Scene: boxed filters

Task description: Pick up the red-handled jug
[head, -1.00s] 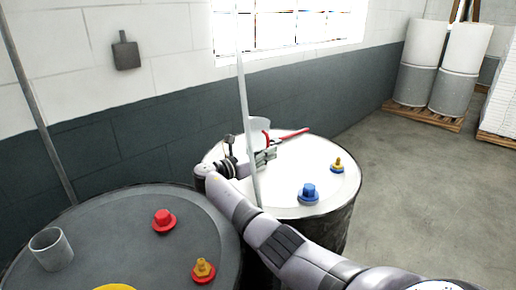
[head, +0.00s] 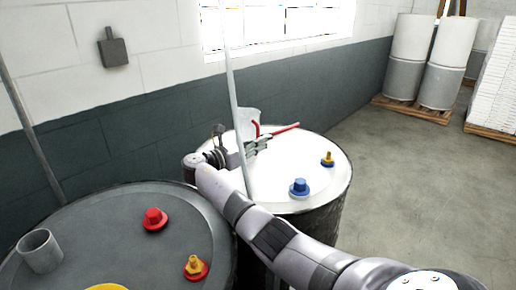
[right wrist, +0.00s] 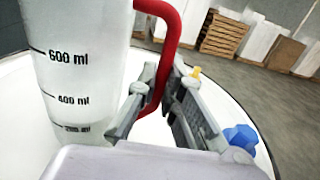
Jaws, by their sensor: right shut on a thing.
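The jug (head: 247,118) is a pale, translucent vessel with a red handle, at the back of the white drum top. In the right wrist view the jug (right wrist: 75,75) fills the left side, with ml marks, and looks roughly upright. Its red handle (right wrist: 168,60) runs down between the fingers of my right gripper (right wrist: 160,108). In the head view my right gripper (head: 258,145) is shut on the handle, in front of the jug. The jug's base is hidden, so I cannot tell whether it touches the drum. My left gripper is not in view.
A thin pale pole (head: 233,100) rises close by my right wrist. The white drum top (head: 275,170) also bears a red bar (head: 283,130), a blue plug (head: 299,187) and a yellow plug (head: 327,159). A dark drum (head: 110,225) with a grey cup (head: 40,250) stands left.

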